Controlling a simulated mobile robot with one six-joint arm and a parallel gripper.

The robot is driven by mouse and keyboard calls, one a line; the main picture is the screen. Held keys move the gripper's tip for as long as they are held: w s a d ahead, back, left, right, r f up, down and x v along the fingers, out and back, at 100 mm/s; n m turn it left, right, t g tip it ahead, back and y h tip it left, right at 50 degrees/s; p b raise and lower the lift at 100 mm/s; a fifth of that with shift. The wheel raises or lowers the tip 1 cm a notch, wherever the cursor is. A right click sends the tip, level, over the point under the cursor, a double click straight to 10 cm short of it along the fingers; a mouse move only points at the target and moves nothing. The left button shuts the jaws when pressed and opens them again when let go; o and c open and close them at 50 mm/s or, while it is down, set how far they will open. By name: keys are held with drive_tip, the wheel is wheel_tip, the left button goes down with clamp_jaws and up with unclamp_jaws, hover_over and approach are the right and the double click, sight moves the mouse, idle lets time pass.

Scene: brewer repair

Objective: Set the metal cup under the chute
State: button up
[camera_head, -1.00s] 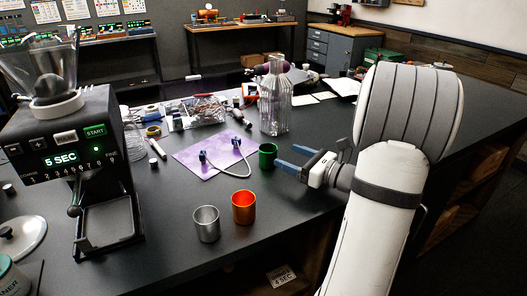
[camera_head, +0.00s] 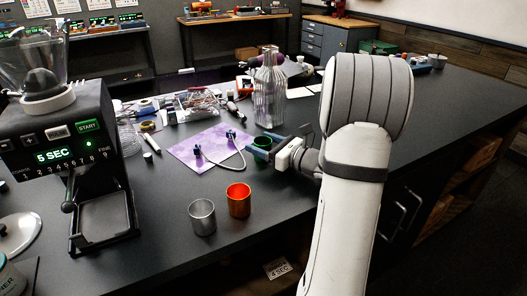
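The silver metal cup (camera_head: 202,218) stands upright on the dark counter, front centre. A shiny orange cup (camera_head: 239,201) stands close to its right. The grinder (camera_head: 68,150) is at the left, with its chute (camera_head: 69,195) above a bare tray base (camera_head: 108,218). The metal cup is to the right of that base. A green cup (camera_head: 262,143) stands farther back. My gripper (camera_head: 258,145) is at the green cup, with its blue fingers apart on either side of it. Contact with the cup cannot be told.
A purple mat (camera_head: 190,155) with a cable and blue clips lies left of the green cup. A ribbed glass bottle (camera_head: 269,95) stands just behind my gripper. A white lid (camera_head: 18,232) lies at the left. The counter between grinder and metal cup is clear.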

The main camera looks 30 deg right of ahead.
drive_tip(key=c, duration=1)
